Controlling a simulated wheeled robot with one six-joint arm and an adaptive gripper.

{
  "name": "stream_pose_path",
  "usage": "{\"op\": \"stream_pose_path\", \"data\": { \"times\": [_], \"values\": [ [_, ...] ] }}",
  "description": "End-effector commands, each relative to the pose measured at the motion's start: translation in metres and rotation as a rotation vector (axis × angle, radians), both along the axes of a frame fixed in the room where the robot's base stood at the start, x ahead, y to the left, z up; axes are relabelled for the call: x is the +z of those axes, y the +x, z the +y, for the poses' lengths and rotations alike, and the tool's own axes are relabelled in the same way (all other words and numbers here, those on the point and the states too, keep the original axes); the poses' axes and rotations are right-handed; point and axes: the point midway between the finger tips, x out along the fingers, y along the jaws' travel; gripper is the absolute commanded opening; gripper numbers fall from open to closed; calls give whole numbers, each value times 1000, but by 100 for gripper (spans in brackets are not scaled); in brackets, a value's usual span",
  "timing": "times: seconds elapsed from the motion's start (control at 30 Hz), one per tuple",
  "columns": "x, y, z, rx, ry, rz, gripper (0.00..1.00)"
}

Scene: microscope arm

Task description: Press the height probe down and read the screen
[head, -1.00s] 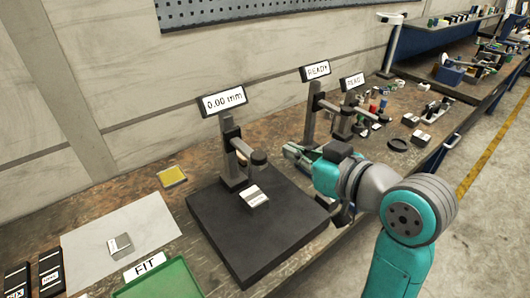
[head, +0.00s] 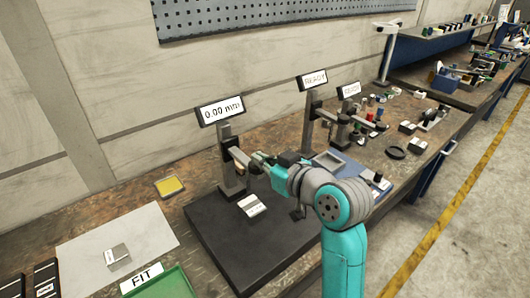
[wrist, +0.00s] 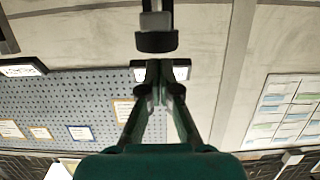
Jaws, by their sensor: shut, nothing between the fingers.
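The height gauge's screen (head: 221,110) reads 0.00 mm on top of its grey post (head: 227,150). Its probe arm (head: 240,158) reaches out over the black base plate (head: 215,235). A small labelled block (head: 252,206) lies on the plate below and in front of the post. My gripper (head: 258,160) is shut and empty, with its tips close to the probe's end, partly covering it in the head view. In the wrist view the shut fingertips (wrist: 160,68) are just below a dark round probe part (wrist: 156,41) in the picture. I cannot tell whether they touch.
Two more gauges with screens (head: 314,81) stand to the right, with a blue tray (head: 340,165) nearby. At left are a white sheet (head: 85,245) with a block, a green FIT tray (head: 165,285) and a yellow pad (head: 169,186). The plate's front is clear.

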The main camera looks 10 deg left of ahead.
Motion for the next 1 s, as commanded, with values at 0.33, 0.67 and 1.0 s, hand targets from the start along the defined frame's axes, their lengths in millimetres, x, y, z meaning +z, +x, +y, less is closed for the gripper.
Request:
{"op": "stream_pose_path", "data": {
  "times": [0.33,0.67,1.0],
  "values": [
    [-6,0,0,0,0,0,0],
    [-37,0,0,1,-1,7,0],
    [-75,0,0,0,-3,5,0]
  ]
}}
